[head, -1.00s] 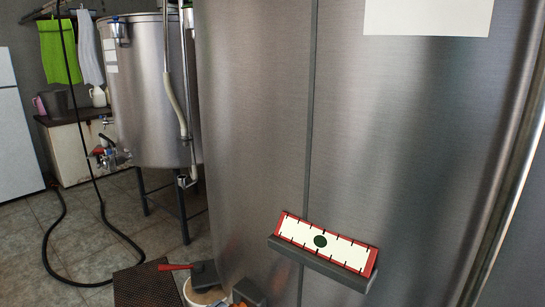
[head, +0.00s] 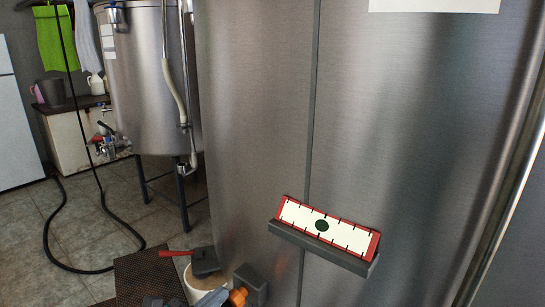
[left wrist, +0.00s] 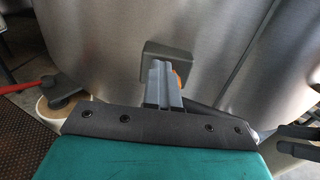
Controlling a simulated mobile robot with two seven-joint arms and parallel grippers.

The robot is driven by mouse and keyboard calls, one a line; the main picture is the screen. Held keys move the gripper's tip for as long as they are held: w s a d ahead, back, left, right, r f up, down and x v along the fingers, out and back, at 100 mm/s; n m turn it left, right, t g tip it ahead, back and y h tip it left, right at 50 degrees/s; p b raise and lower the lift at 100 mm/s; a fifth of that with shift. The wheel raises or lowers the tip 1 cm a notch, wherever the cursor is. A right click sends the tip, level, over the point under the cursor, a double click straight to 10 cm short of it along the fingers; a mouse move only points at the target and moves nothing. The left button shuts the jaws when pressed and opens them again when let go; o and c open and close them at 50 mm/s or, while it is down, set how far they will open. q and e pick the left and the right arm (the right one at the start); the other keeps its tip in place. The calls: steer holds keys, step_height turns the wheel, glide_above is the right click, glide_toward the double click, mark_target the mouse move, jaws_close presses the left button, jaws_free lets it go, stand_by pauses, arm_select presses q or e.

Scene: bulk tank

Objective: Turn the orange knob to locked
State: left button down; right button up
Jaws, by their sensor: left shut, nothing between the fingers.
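The orange knob (head: 238,297) shows at the bottom of the head view beside a grey box (head: 251,283) on the tank's front. My left gripper (head: 222,294) is shut and empty, with its tips at the knob. In the left wrist view the shut fingers (left wrist: 158,66) point at the grey box (left wrist: 178,56). Only a sliver of the orange knob (left wrist: 177,76) shows at their right. I cannot tell whether the tips touch the knob. Dark prongs (left wrist: 298,140) at the right edge of the left wrist view may be my right gripper.
The big steel tank (head: 380,130) fills the right. A red-and-white scale plate (head: 345,235) sits on a ledge on it. A white bucket (head: 193,287), a red-handled tool (head: 203,262) and a dark mat (head: 145,275) are at lower left. A hose (head: 80,269) lies on the floor.

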mark_target(227, 300)
arm_select(q)
steer(key=shift+s+d+r+h, duration=0.15)
steer(key=shift+s+d+h, duration=0.1)
steer(key=shift+d, duration=0.35)
steer(key=shift+s+d+r+h, duration=0.15)
steer(key=shift+s+d, duration=0.1)
steer(key=shift+d, duration=0.35)
steer(key=shift+s+d, duration=0.1)
steer(key=shift+d, duration=0.05)
steer(key=shift+r, duration=0.3)
steer(key=shift+s+f, duration=0.15)
steer(key=shift+s, duration=0.25)
steer(key=v, duration=0.2)
steer(key=b+v, duration=0.1)
steer(key=v, duration=0.2)
steer(key=shift+w+a, duration=0.15)
steer(key=shift+a, duration=0.2)
